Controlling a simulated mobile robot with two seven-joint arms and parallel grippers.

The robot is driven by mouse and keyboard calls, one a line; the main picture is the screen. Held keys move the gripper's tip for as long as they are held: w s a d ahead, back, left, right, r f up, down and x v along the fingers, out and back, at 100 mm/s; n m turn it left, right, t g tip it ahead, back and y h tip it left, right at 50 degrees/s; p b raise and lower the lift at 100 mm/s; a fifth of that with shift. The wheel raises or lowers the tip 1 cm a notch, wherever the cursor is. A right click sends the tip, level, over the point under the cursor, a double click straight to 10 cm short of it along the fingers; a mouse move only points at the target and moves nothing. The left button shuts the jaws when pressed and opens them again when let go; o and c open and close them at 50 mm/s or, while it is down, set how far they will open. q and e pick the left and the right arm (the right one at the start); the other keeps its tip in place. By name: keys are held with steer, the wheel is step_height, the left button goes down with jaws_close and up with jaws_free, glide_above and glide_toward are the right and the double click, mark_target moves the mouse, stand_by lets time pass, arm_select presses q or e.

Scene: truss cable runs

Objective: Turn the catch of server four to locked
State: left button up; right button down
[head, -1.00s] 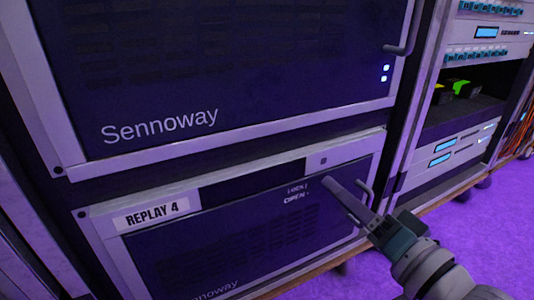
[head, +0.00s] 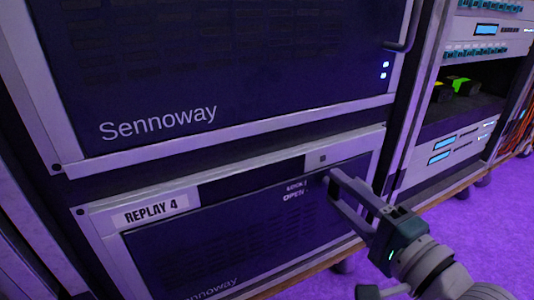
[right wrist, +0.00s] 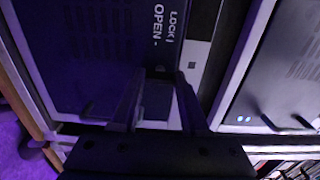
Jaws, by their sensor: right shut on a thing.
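Server four (head: 240,240), a dark unit with a pale frame, bears a "REPLAY 4" label (head: 150,212). Its LOCK and OPEN marks (head: 295,192) show at its upper right, and also in the right wrist view (right wrist: 165,28). My right gripper (head: 330,178) is at the panel just right of these marks, its two fingers shut on the small dark catch. In the right wrist view my gripper's fingertips (right wrist: 159,76) meet beside the word OPEN. The catch is mostly hidden between them, so its setting cannot be read. My left gripper is not in view.
A larger Sennoway unit (head: 230,70) sits directly above, with a protruding handle (head: 405,40) at its right edge. A neighbouring rack (head: 450,150) stands right; purple floor (head: 480,240) is open.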

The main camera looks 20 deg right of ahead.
stand_by(0.5)
steer(key=shift+c, duration=2)
jaws_free()
steer(key=s+p, duration=0.3)
steer(key=s, duration=0.7)
steer(key=shift+d+p, duration=0.3)
steer(key=shift+d, duration=0.1)
